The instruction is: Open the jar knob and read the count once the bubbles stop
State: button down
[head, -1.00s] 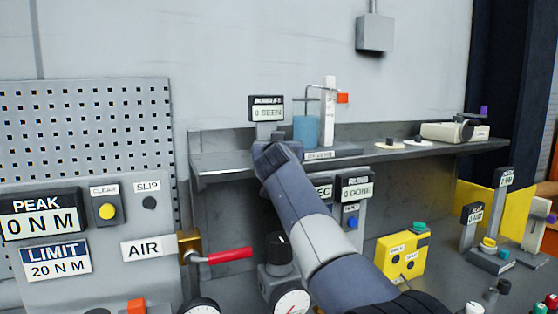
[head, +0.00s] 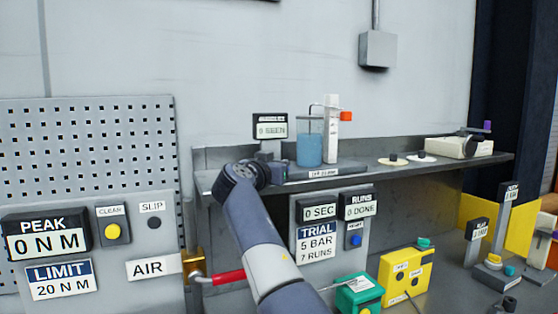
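The jar (head: 309,150) is a clear cup of blue liquid on the grey shelf, with a thin bent tube dipping into it. A white post (head: 331,133) stands against its right side, with an orange knob (head: 346,116) sticking out right near the top. I cannot make out bubbles at this size. The count display (head: 270,130) left of the jar reads "0 SEEN". My arm rises from the bottom and bends at the shelf's front edge, left of and below the jar. My gripper's fingers cannot be made out beyond the dark wrist joints.
The shelf (head: 440,162) also holds small discs and a beige device (head: 458,147). Below hang a trial panel (head: 318,232) reading "0 SEC", "5 BAR", "7 RUNS", and a runs display (head: 358,205) reading "0 DONE". A red-handled air valve (head: 225,276) is close to my arm.

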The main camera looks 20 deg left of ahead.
jog(key=shift+f, duration=0.25)
jog(key=c, duration=1.5)
grip_release()
jog(key=shift+r, duration=0.15)
jog(key=shift+o, duration=0.2)
jog(key=shift+s+a+b, duration=0.15)
jog(key=shift+s+b, duration=0.25)
jog(key=shift+s, duration=0.05)
jog(key=s+a+b, duration=0.1)
jog(key=s+b, duration=0.3)
jog(key=s, duration=0.6)
jog(key=shift+a+b, duration=0.3)
jog(key=shift+a, duration=0.05)
jog(key=shift+w, duration=0.1)
